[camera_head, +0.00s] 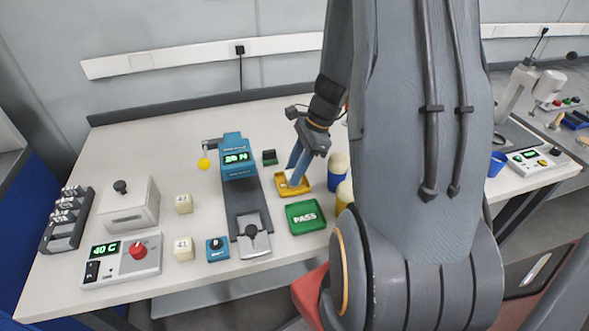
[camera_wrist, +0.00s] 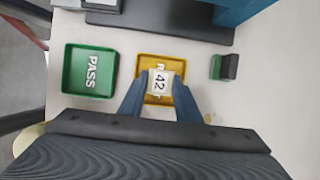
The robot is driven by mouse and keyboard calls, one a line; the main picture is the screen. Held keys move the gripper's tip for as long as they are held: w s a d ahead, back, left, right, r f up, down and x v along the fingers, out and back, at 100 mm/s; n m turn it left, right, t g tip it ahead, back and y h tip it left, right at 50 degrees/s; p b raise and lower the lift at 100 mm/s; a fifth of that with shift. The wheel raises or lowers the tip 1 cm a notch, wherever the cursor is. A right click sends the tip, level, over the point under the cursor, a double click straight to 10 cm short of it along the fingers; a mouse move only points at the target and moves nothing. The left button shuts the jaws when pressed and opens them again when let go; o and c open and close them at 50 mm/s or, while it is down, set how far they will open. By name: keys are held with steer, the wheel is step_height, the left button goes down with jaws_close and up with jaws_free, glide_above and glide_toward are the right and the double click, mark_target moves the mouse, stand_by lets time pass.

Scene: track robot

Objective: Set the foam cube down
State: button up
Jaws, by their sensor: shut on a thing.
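The foam cube (camera_wrist: 160,82), cream with "42" on its top, is between the blue fingers of my gripper (camera_wrist: 158,88) in the wrist view. My gripper is shut on it. The cube is over the yellow tray (camera_wrist: 149,58), whose lettering it mostly covers; I cannot tell whether it touches the tray floor. In the head view my gripper (camera_head: 297,172) points down at the yellow tray (camera_head: 304,189), and its fingers and the arm hide the cube.
A green PASS tray (camera_head: 306,216) lies beside the yellow one. A blue force gauge stand (camera_head: 235,160) is to the left, a small green-and-black block (camera_head: 270,157) behind. Blue and yellow cups (camera_head: 338,172) stand close right.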

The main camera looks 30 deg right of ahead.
steer(key=shift+f, duration=0.1)
steer(key=o, duration=1)
steer(key=b+v, duration=0.2)
steer(key=v, duration=1)
steer(key=s+a+f+n+h, duration=0.1)
steer(key=s+a+n+h, duration=0.1)
steer(key=a+n, duration=0.7)
steer(key=s+a+n+h, duration=0.2)
steer(key=s+a+n, duration=0.2)
steer(key=a+n, duration=0.5)
steer(key=n, duration=0.3)
steer(key=shift+f, duration=0.4)
steer(key=shift+s, duration=0.1)
